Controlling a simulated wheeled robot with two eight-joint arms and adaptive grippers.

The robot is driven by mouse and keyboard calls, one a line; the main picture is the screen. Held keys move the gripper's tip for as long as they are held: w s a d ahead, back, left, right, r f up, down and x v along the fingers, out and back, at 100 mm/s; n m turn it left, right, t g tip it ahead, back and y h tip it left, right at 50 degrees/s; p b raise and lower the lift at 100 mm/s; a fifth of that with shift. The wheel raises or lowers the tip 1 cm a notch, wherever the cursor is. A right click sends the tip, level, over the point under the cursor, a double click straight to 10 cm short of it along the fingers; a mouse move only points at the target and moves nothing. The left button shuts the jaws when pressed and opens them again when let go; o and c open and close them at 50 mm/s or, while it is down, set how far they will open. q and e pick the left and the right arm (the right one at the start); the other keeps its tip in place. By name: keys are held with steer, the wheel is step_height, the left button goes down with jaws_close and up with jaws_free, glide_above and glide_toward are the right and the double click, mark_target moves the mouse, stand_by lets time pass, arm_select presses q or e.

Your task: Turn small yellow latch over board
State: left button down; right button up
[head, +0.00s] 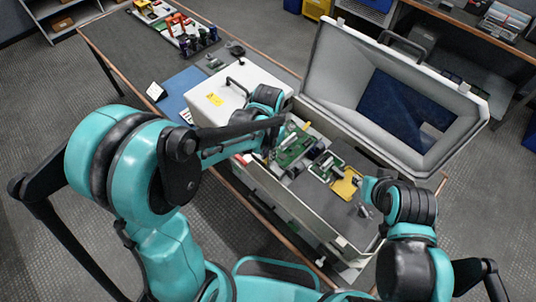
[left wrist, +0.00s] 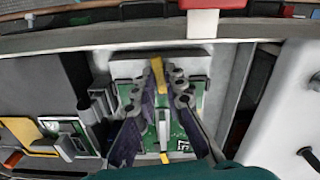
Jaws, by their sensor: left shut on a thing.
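The green board (head: 292,150) lies inside the open grey case, and it also shows in the left wrist view (left wrist: 186,103). A small yellow latch (left wrist: 158,72) stands over the board's upper edge, between the fingertips of my left gripper (left wrist: 159,84). My left gripper, also in the head view (head: 272,155), is shut on this latch. Another yellow piece (left wrist: 164,158) shows at the board's lower edge. My right gripper (head: 366,200) is at the case's right side, near a yellow plate (head: 346,184). Its fingers are too small to tell open from shut.
The open lid (head: 335,75) rises behind the case wall (head: 285,218). A white box with a black handle (head: 220,100) stands close to the left arm. A second small green board (head: 326,166) lies beside the yellow plate. Coloured parts stand on the far table.

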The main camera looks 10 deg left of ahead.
arm_select(q)
steer(key=shift+m, duration=0.7)
steer(key=c, duration=1.6)
jaws_free()
step_height(320, 180, up, 12)
steer(key=shift+r, duration=0.1)
